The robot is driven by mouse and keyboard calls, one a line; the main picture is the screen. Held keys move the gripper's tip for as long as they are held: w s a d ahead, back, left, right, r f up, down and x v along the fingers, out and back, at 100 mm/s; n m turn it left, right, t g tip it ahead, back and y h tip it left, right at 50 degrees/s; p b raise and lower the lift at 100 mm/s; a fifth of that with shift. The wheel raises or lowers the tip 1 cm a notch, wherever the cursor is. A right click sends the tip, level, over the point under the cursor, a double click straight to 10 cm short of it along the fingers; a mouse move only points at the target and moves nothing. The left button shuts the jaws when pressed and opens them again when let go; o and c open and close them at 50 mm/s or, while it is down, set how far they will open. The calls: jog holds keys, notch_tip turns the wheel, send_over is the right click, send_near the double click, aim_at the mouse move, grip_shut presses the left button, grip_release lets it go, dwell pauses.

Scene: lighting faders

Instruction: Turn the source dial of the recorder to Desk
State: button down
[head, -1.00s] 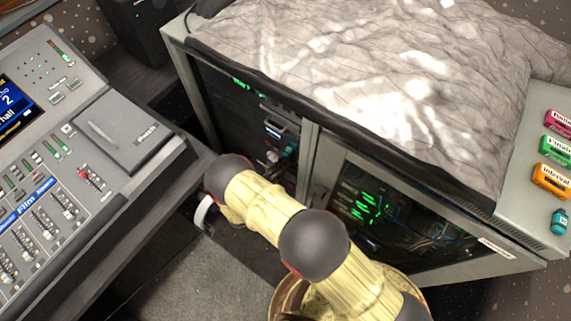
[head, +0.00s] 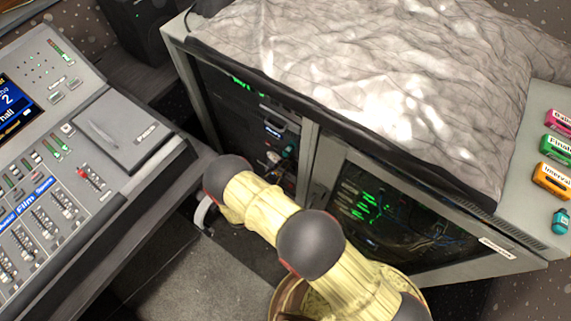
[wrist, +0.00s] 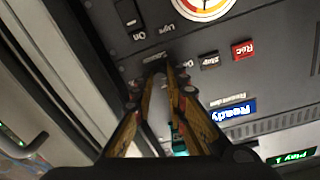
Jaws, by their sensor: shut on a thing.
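The recorder panel (wrist: 215,85) fills much of the wrist view, its lettering upside down. It has a red Rec button (wrist: 243,49), a Stop button (wrist: 209,61) and a blue Ready display (wrist: 234,110). My gripper (wrist: 162,77) has its fingertips at the panel, shut on the source dial, by a small label. The fingers hide most of the dial, and its pointer and position marks cannot be read. In the head view the recorder (head: 278,122) shows in the dark rack. My arm hides much of the gripper there.
A rocker switch (wrist: 128,12) and a round meter (wrist: 205,5) lie near the dial. A teal object (wrist: 179,138) shows between the fingers. In the head view a mixing desk (head: 150,150) stands left; the rack's glazed door (head: 385,215) is on the right.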

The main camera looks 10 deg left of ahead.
jog(key=shift+a+n, duration=0.1)
jog(key=shift+n, duration=0.4)
jog(key=c, duration=1.7)
grip_release()
jog(key=shift+c, duration=0.2)
jog(key=shift+s, duration=0.1)
jog(key=v, duration=1.1)
jog(key=shift+s+a, duration=0.2)
jog(key=shift+s, duration=0.15)
